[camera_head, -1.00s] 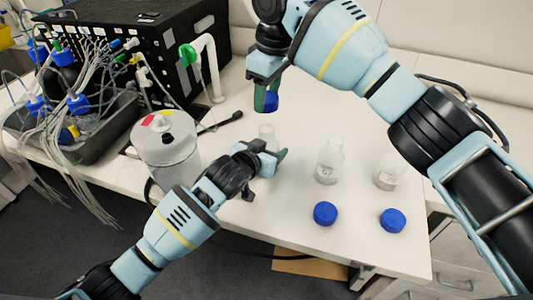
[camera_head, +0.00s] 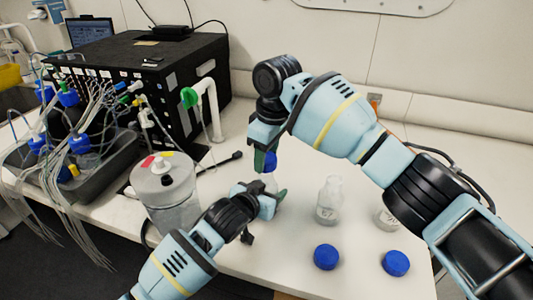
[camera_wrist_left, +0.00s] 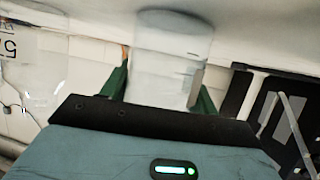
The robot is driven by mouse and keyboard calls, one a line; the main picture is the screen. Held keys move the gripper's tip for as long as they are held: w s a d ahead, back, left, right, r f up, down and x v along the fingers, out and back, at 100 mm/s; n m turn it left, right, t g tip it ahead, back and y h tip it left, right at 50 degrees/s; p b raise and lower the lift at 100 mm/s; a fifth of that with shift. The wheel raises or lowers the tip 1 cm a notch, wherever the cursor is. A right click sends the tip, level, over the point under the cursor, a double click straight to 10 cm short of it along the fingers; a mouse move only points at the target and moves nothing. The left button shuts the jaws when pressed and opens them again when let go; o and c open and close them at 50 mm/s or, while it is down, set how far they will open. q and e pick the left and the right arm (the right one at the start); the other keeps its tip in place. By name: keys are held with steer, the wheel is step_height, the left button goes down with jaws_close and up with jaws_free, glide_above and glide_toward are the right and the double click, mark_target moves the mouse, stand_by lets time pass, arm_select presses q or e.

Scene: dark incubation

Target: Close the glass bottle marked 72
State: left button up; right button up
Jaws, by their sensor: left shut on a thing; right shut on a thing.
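My left gripper (camera_head: 277,197) is shut on a clear glass bottle (camera_head: 270,182), which stands roughly upright. In the left wrist view the bottle (camera_wrist_left: 170,62) sits between the green fingers; no number is readable on it. My right gripper (camera_head: 264,161) is shut on a blue cap (camera_head: 271,163), fingers pointing down, right above the bottle's mouth. The fingers partly hide the cap, and I cannot tell whether it touches the neck.
Two more open bottles, one in the middle (camera_head: 328,202) and one at right (camera_head: 384,219), stand right of my left gripper. Two blue caps, one nearer (camera_head: 326,257) and one at right (camera_head: 396,263), lie in front. A lidded clear jar (camera_head: 166,190) and black box (camera_head: 140,75) stand left.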

steer(key=shift+f, duration=0.1)
steer(key=shift+f, duration=0.8)
steer(key=shift+f, duration=0.75)
